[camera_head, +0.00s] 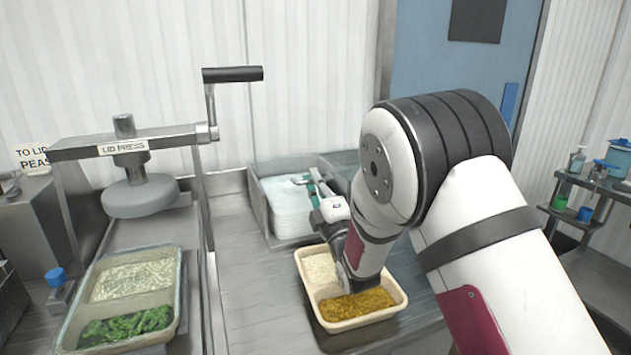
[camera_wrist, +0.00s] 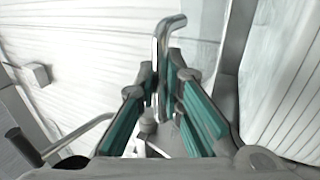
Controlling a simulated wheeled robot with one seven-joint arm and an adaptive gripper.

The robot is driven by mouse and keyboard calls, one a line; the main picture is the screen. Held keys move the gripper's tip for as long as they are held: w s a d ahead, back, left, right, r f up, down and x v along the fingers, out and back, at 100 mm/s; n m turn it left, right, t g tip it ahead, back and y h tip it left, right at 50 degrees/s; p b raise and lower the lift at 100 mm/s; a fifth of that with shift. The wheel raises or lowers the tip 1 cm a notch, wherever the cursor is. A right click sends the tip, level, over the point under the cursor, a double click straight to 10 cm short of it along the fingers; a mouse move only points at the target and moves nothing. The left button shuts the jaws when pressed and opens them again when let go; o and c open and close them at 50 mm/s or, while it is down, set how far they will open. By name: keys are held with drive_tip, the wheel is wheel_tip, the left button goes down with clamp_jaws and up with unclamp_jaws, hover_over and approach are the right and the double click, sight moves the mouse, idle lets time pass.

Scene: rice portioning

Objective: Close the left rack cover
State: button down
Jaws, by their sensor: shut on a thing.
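The left rack (camera_head: 261,208) is a grey open-topped bin holding a stack of white lids (camera_head: 290,212), in the middle of the head view. My gripper (camera_head: 314,181), with teal fingers, is at the rack's upper right side, and my arm reaches it from the right. In the wrist view my gripper (camera_wrist: 165,88) is shut on a bent metal handle (camera_wrist: 162,45) that stands up between the fingers. I cannot tell the cover's panel or its exact angle; the gripper and arm hide much of that area.
A tray (camera_head: 393,312) with rice and a yellow-brown food sits in front of the rack, under my arm. The lid press (camera_head: 131,147) stands at left, with a tray (camera_head: 181,290) of rice and greens below it. A shelf (camera_head: 590,190) stands far right.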

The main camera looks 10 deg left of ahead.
drive_tip(key=c, duration=2)
unclamp_jaws()
drive_tip(key=shift+s+d+f, duration=0.15)
drive_tip(key=shift+s+f, duration=0.05)
drive_tip(key=shift+s, duration=0.05)
drive_tip(key=s+d, duration=0.7)
drive_tip(key=s, duration=0.3)
drive_tip(key=shift+s, duration=0.2)
